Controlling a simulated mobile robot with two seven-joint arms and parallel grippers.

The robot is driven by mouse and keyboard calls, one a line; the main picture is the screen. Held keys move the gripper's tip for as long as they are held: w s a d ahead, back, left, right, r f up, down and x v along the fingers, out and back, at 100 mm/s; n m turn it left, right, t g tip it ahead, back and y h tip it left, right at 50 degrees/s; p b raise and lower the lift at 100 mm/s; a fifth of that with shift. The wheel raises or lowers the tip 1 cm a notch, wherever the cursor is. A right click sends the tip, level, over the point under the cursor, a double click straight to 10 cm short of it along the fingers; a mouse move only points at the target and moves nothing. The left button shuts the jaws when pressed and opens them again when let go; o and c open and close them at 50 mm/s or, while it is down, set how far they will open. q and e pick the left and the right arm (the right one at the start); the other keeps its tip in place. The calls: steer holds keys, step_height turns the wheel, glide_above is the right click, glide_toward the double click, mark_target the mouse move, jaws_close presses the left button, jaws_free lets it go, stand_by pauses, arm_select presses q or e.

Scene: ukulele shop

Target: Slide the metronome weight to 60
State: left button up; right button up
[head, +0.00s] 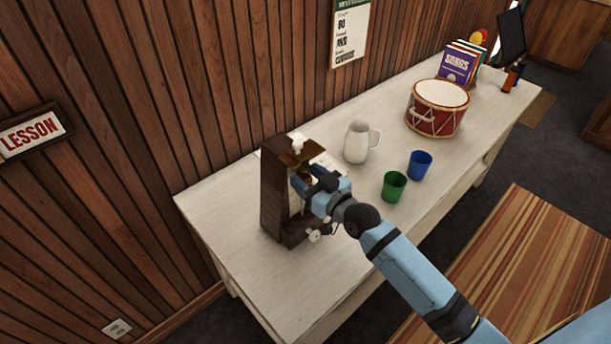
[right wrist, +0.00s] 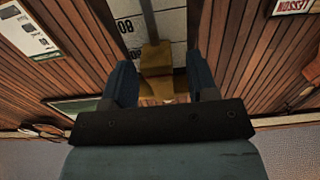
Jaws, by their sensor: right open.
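The metronome (head: 272,200) is a tall dark wooden case standing upright on the white table, with its front facing right. My right gripper (head: 303,188) is at the open front of the case and covers much of it in the head view. In the right wrist view a gold-brown weight (right wrist: 155,60) sits on a grey rod (right wrist: 149,18) in front of a pale scale plate (right wrist: 177,30). The open fingers of my right gripper (right wrist: 164,78) are on either side of the weight, with a gap on each side. An inverted "80" shows on the scale. My left gripper is out of view.
A white jug (head: 357,142), a green cup (head: 394,186) and a blue cup (head: 420,165) stand right of the metronome. A red drum (head: 436,120) and songbooks (head: 458,66) are farther back. The near table end (head: 300,290) is clear. A wood-panelled wall runs behind.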

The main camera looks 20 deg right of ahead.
steer(key=b+v, duration=0.2)
steer(key=v, duration=1.1)
steer(key=s+a+f+g+h+p, duration=0.1)
steer(key=s+a+f+g+p, duration=0.1)
steer(key=s+f, duration=0.4)
steer(key=s+a+f+m+g+h+p, duration=0.1)
steer(key=s+a+f+g+p, duration=0.1)
steer(key=s+a+f+g, duration=0.2)
step_height(320, 180, down, 8)
steer(key=s, duration=0.3)
steer(key=shift+a+r+h, duration=0.2)
steer(key=shift+a+h, duration=0.1)
stand_by(0.6)
